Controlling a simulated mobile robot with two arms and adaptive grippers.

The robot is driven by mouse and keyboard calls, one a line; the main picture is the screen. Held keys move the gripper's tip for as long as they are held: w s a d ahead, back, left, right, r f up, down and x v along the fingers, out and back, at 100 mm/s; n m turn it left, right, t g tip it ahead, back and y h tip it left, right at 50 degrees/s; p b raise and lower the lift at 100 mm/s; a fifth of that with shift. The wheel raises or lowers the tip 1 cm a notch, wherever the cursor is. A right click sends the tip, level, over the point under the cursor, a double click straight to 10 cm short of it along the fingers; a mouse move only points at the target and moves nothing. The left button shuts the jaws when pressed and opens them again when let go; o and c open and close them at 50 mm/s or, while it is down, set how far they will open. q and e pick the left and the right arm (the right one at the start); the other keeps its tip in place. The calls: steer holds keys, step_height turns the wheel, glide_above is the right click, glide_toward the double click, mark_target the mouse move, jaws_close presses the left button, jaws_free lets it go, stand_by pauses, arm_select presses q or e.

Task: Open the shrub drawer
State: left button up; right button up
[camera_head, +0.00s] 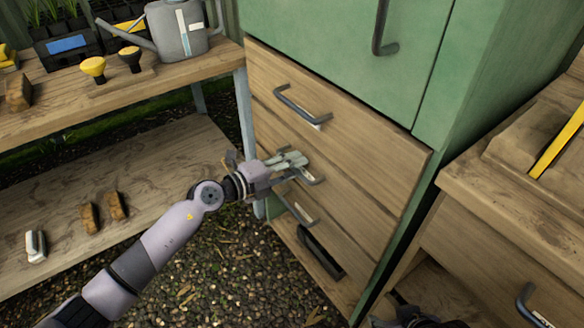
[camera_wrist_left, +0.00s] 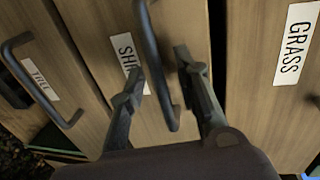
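The shrub drawer (camera_head: 342,192) is a wooden front in the stack below the green cabinet doors. In the left wrist view, the drawer front (camera_wrist_left: 100,30) has a white label (camera_wrist_left: 127,58) reading "SH…", partly hidden by a finger. Its dark bar handle (camera_wrist_left: 158,70) runs between the two fingers of my left gripper (camera_wrist_left: 160,82). The fingers are apart, one on each side of the bar, with gaps visible. In the head view my left gripper (camera_head: 290,160) is at this handle and partly hides it. A dark part of mine, likely the right gripper (camera_head: 415,318), is cut off at the bottom edge.
The grass drawer label (camera_wrist_left: 294,45) and the tree drawer handle (camera_wrist_left: 40,85) are on either side in the wrist view. A top drawer handle (camera_head: 300,105) sits above my gripper. A wooden bench (camera_head: 190,75) with a watering can stands left; another bench (camera_head: 510,190) stands right.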

arm_select(q)
steer(key=shift+c, duration=0.5)
jaws_close()
stand_by(0.3)
